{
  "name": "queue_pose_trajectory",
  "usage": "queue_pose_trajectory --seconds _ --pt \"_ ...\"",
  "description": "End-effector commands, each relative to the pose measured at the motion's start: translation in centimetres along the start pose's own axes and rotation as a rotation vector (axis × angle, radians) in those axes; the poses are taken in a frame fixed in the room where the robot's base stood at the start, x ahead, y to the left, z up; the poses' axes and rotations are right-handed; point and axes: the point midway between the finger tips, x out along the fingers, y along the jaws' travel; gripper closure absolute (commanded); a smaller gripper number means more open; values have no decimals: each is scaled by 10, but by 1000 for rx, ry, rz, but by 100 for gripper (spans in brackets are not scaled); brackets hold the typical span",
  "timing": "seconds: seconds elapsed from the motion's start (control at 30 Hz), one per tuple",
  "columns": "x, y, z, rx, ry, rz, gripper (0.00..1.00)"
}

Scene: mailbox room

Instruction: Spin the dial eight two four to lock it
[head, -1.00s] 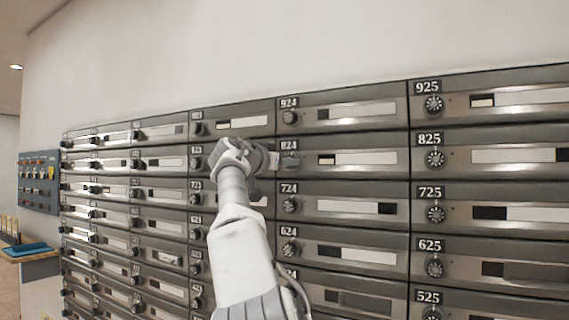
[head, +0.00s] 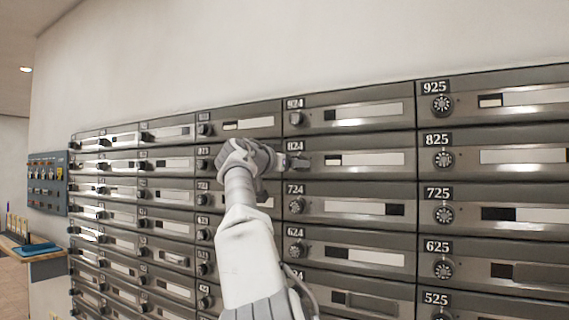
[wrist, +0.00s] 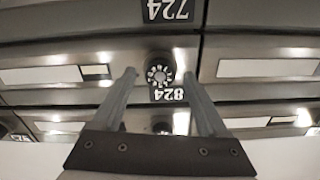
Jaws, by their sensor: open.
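The dial of box 824 (wrist: 160,73) is a small round dark knob with a pale, petal-like face. In the wrist view it is at the centre, above its upside-down 824 label (wrist: 167,94). My gripper (wrist: 157,75) is open, with one finger on each side of the dial in that view. I see a gap beside each finger, but cannot tell how deep the tips reach. In the head view my gripper (head: 297,162) is just below the 824 label (head: 295,146) and hides the dial. The door of box 824 (head: 370,157) is flat in the mailbox wall.
Rows of similar boxes with dials surround it. The dial of box 924 (head: 297,118) is just above and the dial of box 724 (head: 296,205) just below. A blue-grey panel (head: 47,184) and a counter with a blue tray (head: 38,249) are at the far left.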

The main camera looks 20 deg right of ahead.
Motion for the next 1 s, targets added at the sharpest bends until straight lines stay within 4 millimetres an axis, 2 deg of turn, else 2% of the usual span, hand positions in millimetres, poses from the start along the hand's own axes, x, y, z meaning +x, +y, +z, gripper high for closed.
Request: queue_pose_trajectory --seconds 0.17,0.7,1.0 --pt "-18 -1 4 2 0 -4 24" --pt "-123 -1 4 2 -1 -5 24" --pt "-164 0 1 1 -1 -1 24"
